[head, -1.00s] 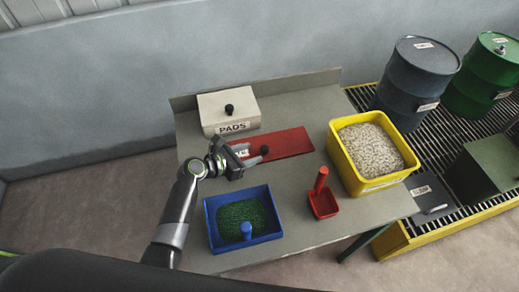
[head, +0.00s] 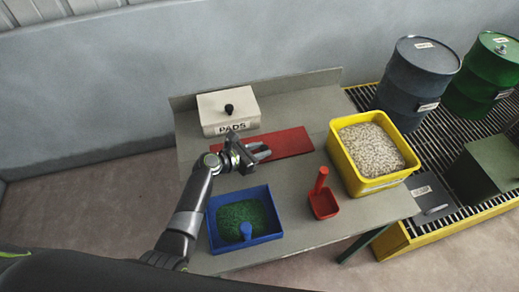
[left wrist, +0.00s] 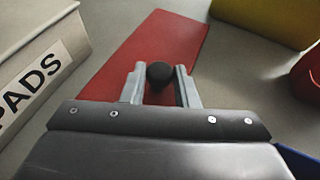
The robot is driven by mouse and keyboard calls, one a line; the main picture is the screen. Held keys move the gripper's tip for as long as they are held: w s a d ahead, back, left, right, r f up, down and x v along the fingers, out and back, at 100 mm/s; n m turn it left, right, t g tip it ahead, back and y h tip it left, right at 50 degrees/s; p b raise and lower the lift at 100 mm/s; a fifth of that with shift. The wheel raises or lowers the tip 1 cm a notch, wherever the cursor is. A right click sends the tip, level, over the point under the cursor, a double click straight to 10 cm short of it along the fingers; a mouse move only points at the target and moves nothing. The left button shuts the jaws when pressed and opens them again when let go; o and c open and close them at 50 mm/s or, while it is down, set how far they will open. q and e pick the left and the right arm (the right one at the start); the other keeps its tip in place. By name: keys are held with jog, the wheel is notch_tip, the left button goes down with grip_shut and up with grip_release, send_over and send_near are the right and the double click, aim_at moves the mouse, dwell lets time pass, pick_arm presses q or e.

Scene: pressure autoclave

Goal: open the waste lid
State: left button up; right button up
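A flat red lid (head: 285,142) lies on the grey table; I take it to be the waste lid. It also shows in the left wrist view (left wrist: 165,40). Its round black knob (left wrist: 159,74) shows there between my fingertips; in the head view my gripper hides it. My left gripper (head: 262,151) is over the lid's left part. In the left wrist view my left gripper (left wrist: 160,86) is open, one finger on each side of the knob. I cannot tell whether either finger touches it. My right gripper is not in view.
A white PADS box (head: 228,113) stands behind the gripper. A blue tray (head: 275,236) of green granules is in front. A red scoop (head: 323,205) and a yellow bin (head: 407,177) stand to the right. Drums (head: 412,90) stand on a grated platform beyond.

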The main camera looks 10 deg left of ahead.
pick_arm(q)
grip_shut()
jog(key=r+p, duration=0.1)
jog(key=p, duration=0.1)
jog(key=r+g+p, duration=0.1)
jog(key=p, duration=0.1)
jog(key=shift+w+a+n, duration=0.2)
jog(key=shift+w+n, duration=0.2)
jog(key=shift+w+a+r+p, duration=0.15)
jog(key=shift+w+r+p, duration=0.4)
jog(key=shift+r+p, duration=0.3)
jog(key=shift+w+a+r+p, duration=0.35)
jog(key=shift+w+p, duration=0.2)
jog(key=shift+p, duration=0.2)
jog(key=shift+w+a+r+n+g+p, duration=0.15)
jog(key=shift+w+n+g+p, duration=0.15)
jog(key=shift+w+n+p, duration=0.15)
jog(key=shift+s, duration=0.15)
